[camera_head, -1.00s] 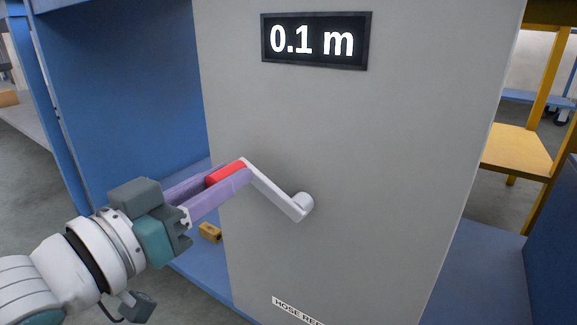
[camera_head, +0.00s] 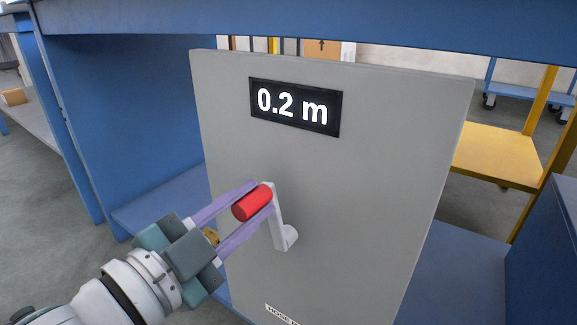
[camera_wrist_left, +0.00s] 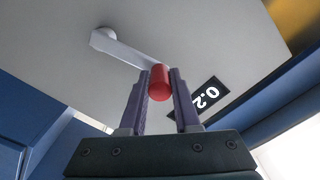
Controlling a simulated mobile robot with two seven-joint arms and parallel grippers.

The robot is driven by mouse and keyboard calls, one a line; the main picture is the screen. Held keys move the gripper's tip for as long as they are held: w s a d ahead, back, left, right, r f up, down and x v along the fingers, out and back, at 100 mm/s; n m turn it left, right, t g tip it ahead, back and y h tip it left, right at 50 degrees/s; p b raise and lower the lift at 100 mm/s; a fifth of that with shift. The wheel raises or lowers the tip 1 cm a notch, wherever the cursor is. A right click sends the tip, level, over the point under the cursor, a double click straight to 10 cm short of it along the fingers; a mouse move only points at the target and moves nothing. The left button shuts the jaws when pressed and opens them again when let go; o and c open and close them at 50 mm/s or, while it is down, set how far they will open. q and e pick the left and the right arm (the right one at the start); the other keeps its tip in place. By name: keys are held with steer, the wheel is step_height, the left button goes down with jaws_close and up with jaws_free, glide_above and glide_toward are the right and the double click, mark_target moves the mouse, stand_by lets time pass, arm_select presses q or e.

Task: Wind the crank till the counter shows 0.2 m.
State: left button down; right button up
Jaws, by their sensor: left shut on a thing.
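The counter (camera_head: 295,106) on the grey panel (camera_head: 350,190) reads 0.2 m in the head view; part of it shows in the left wrist view (camera_wrist_left: 207,97). The crank is a light grey arm (camera_head: 277,215) with a red handle (camera_head: 252,203) at its upper end and its hub (camera_head: 289,238) at the lower right. My left gripper (camera_head: 258,196) is shut on the red handle, one purple finger on each side. The left wrist view shows the red handle (camera_wrist_left: 159,83) between the fingertips (camera_wrist_left: 160,80). My right gripper is not in view.
The panel stands in a blue frame (camera_head: 110,120) with a blue beam (camera_head: 300,18) across the top. A small yellow-brown object (camera_head: 210,236) is partly hidden behind my left gripper. A yellow shelf (camera_head: 495,155) stands at the right. A label (camera_head: 281,314) is low on the panel.

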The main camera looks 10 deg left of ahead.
arm_select(q)
steer(key=shift+s+d+r+m, duration=0.1)
steer(key=shift+s+d+m, duration=0.05)
steer(key=shift+d+m, duration=0.35)
steer(key=shift+s+d+r+m, duration=0.15)
steer(key=shift+d+m, duration=0.15)
steer(key=shift+m, duration=0.3)
steer(key=shift+f, duration=0.1)
steer(key=c, duration=0.6)
jaws_free()
steer(key=shift+s+p, duration=0.1)
steer(key=shift+p, duration=0.25)
